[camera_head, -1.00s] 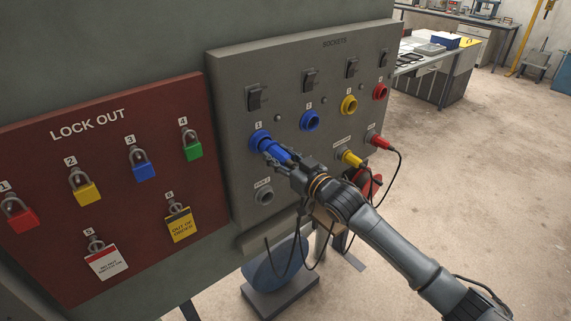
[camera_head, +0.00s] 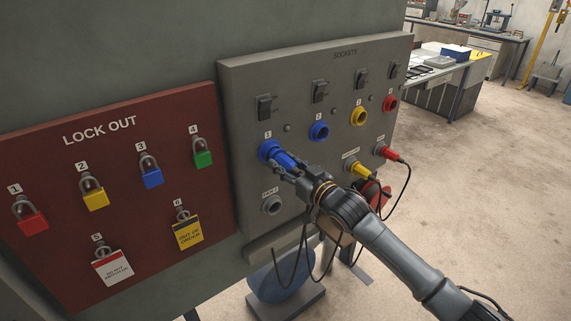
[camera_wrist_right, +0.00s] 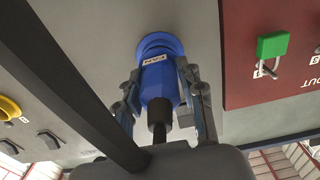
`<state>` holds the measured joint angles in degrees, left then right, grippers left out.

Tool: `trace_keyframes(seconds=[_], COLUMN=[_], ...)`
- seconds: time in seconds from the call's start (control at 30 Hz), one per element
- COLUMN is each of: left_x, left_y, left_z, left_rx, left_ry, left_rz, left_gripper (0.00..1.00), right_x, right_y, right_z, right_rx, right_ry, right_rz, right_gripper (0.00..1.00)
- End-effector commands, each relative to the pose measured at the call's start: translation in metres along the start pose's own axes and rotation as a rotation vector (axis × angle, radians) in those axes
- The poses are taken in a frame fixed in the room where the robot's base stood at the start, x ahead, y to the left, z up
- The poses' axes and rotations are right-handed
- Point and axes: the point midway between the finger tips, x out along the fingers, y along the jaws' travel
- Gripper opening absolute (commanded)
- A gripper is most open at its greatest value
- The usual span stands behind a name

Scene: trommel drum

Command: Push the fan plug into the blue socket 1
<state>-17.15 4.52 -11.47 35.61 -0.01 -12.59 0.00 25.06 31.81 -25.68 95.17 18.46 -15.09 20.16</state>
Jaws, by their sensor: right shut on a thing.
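The blue fan plug (camera_head: 285,160) is at the blue socket 1 (camera_head: 268,149) on the upper left of the grey socket panel. My right gripper (camera_head: 287,167) is shut on the plug. In the right wrist view the plug (camera_wrist_right: 158,82), with a label on its body, sits between the two fingers of the gripper (camera_wrist_right: 157,92). Its front end meets the blue socket ring (camera_wrist_right: 158,43), in line with it. How deep it sits inside cannot be told. A dark cable end leaves the plug's back. My left gripper is not in view.
Blue socket 2 (camera_head: 319,131), a yellow socket (camera_head: 358,116) and a red socket (camera_head: 390,103) are to the right. Yellow (camera_head: 361,171) and red (camera_head: 389,154) plugs sit below them, with hanging cables. A red lock-out board (camera_head: 110,190) with padlocks is at left.

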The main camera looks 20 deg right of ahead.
Motion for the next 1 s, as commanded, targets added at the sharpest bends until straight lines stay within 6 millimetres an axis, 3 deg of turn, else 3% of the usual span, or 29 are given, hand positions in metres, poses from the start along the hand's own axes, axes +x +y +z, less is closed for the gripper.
trace_keyframes(seconds=[1.0], left_x=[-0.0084], left_y=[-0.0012], left_z=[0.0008], left_rx=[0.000], left_ry=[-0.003], left_rz=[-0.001], left_gripper=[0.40], right_x=[0.0001], right_y=[-0.0001], right_z=[-0.0025], right_rx=[0.000], right_ry=[0.002], right_rz=[0.000], right_gripper=[0.00])
